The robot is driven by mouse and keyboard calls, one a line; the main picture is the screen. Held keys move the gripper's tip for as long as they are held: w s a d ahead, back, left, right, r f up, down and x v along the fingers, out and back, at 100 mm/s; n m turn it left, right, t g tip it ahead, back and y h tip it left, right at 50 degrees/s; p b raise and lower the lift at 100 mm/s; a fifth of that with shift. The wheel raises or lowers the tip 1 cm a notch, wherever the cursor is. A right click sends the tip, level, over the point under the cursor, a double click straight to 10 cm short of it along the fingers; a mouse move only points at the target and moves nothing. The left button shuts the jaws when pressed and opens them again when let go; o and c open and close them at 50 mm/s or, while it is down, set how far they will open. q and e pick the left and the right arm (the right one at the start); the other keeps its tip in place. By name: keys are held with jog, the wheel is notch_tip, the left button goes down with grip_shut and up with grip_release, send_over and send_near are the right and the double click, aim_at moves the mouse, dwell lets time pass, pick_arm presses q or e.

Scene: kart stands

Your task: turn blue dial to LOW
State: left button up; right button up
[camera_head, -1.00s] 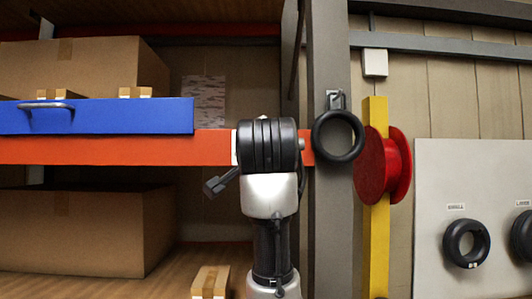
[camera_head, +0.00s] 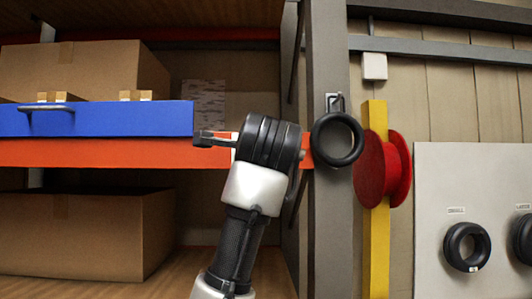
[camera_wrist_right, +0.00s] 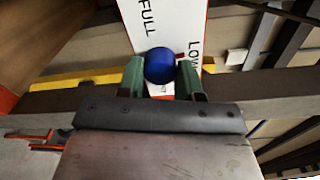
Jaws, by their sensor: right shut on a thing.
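The blue dial (camera_wrist_right: 159,66) sits on a white plate (camera_wrist_right: 165,30) in the right wrist view. The words FULL and LOW are printed on the plate, FULL at the upper left and LOW to the right of the dial. My right gripper (camera_wrist_right: 161,75) has its green fingers on both sides of the dial and is shut on it. My left gripper is not in view.
A blue drawer front (camera_head: 95,119) and an orange beam (camera_head: 110,152) lie left of my wrist. A grey post with a black ring (camera_head: 337,139) stands close on its right. Beyond it are a red spool (camera_head: 382,169), a yellow post (camera_head: 376,240) and a pale panel (camera_head: 435,190).

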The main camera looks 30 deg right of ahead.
jog(key=shift+f+m+p, duration=0.1)
jog(key=shift+m+p, duration=0.2)
jog(key=shift+m, duration=0.7)
jog(key=o, duration=0.9)
jog(key=b+v, duration=0.4)
jog(key=v, duration=0.6)
jog(key=shift+s+a, duration=0.2)
jog(key=shift+s, duration=0.15)
